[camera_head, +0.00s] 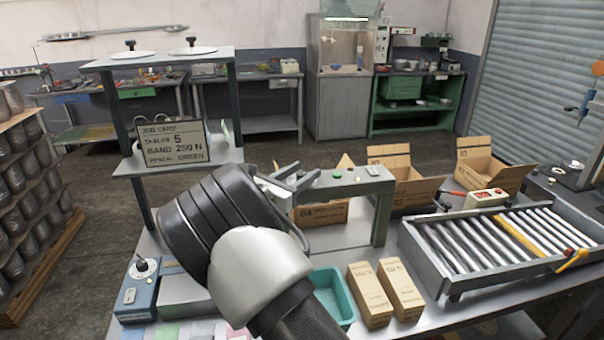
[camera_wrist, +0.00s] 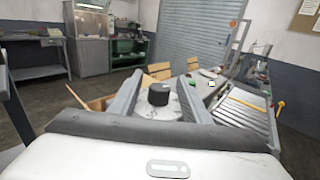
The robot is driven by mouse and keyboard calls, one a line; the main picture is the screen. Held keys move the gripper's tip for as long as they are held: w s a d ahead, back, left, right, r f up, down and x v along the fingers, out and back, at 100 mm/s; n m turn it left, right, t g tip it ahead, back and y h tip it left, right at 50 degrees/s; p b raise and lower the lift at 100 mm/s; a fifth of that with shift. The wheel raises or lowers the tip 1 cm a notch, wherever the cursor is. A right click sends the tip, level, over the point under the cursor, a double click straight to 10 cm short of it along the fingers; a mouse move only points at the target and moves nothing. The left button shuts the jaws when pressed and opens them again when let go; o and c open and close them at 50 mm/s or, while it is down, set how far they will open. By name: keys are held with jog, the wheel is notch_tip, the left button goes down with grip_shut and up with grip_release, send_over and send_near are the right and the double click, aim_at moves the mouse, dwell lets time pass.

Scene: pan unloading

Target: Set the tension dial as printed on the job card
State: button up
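The job card (camera_head: 172,143) stands on a shelf at the left in the head view. It reads "SEALER 5" and "BAND 250 N"; its last line is hard to read. My gripper (camera_head: 284,182) is open near the left end of a grey arch (camera_head: 345,183). In the wrist view, a black knob (camera_wrist: 158,94) on a pale round plate (camera_wrist: 160,111) shows between the open fingers, apart from both. Its setting cannot be read. My arm hides this spot in the head view. A blue box with a small dial (camera_head: 143,267) stands at the bench's left; its numbers are too small to read.
A teal bin (camera_head: 333,290) and two upright cartons (camera_head: 371,293) stand in front of the arch. A roller conveyor (camera_head: 450,265) fills the bench's right side. Open cardboard boxes (camera_head: 405,185) stand behind. The shelf (camera_head: 160,60) with two lids rises at the left.

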jog(key=b+v, duration=0.2)
jog(key=v, duration=1.5)
jog(key=shift+s, duration=0.2)
jog(key=shift+a, duration=0.1)
